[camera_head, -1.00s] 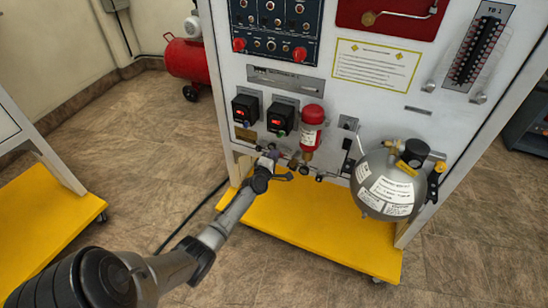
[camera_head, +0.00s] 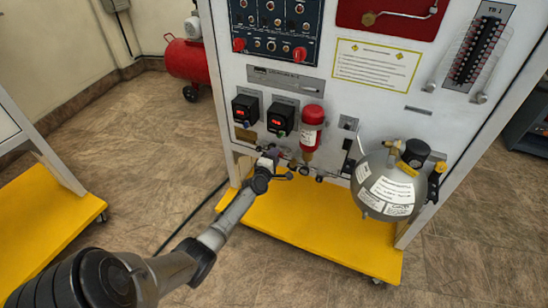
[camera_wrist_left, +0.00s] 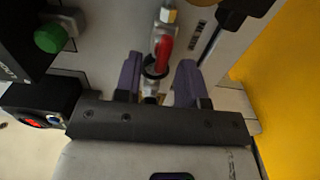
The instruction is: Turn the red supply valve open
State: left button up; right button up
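The red supply valve shows in the left wrist view as a small red handle (camera_wrist_left: 165,55) on a metal fitting (camera_wrist_left: 168,14). My left gripper (camera_wrist_left: 159,75) has two purple fingers, set apart on either side of the red handle. A gap shows beside the handle, and I cannot tell whether either finger touches it. In the head view my left gripper (camera_head: 275,165) is at the low front of the white panel, left of the fittings under the red-topped cylinder. It hides the valve handle there. My right gripper is not in view.
Two black gauge boxes (camera_head: 245,109) sit above my gripper. The red-topped cylinder (camera_head: 312,118) and a grey tank (camera_head: 372,190) stand to its right. The yellow base shelf (camera_head: 310,235) lies below. A red compressor (camera_head: 187,60) stands behind on the left.

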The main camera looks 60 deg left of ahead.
pick_arm(q)
jog(key=p+v, duration=0.6)
jog(key=v, duration=0.8)
jog(key=shift+p, duration=0.3)
jog(key=shift+w+a, duration=0.1)
